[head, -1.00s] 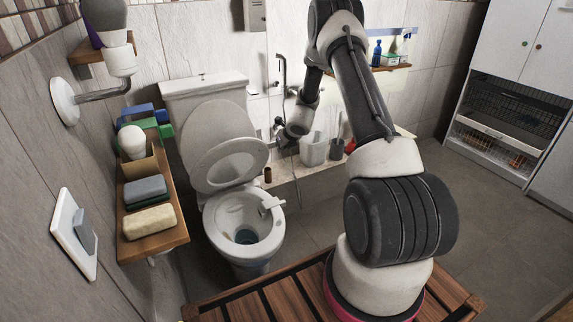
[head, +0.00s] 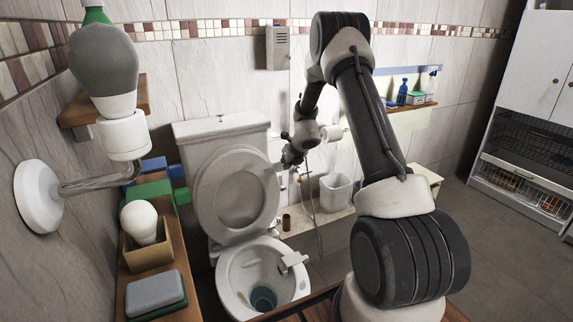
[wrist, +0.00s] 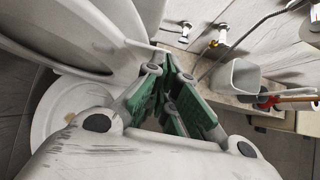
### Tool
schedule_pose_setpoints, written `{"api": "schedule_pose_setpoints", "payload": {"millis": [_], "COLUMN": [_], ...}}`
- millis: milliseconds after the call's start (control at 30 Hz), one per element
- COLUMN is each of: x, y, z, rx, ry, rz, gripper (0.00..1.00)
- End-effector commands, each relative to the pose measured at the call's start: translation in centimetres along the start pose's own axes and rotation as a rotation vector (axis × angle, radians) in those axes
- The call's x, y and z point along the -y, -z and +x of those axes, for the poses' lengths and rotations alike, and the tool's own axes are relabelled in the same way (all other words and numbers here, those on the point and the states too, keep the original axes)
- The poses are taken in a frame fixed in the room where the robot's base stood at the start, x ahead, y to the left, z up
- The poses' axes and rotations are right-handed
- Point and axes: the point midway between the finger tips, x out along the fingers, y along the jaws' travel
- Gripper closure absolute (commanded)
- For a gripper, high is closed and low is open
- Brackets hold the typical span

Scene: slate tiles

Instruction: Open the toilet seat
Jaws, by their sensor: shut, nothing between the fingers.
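The toilet seat (head: 272,190) is a white ring. It stands raised, close to upright, in front of the lid (head: 235,190), which shows through its opening. The toilet bowl (head: 235,285) below is uncovered. My gripper (head: 284,166) is shut and empty at the right edge of the raised seat; I cannot tell if it touches. In the wrist view my gripper's green-padded fingers (wrist: 168,98) are together, with the white curved seat (wrist: 110,45) close on their left and part of the bowl (wrist: 65,100) below left.
A wooden shelf (head: 122,285) with a box, bulb and sponge runs along the left wall. The cistern (head: 220,130) stands behind the lid. A white bin (head: 335,192) and a hanging hose (head: 316,222) are right of the toilet.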

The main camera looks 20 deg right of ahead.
Motion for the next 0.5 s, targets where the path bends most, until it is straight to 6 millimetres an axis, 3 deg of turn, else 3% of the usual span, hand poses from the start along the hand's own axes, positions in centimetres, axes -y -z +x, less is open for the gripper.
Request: {"api": "schedule_pose_setpoints", "payload": {"millis": [500], "x": [0.01], "y": [-0.03], "z": [-0.68], "rx": [0.000], "ry": [0.000], "rz": [0.000], "gripper": [1.00]}}
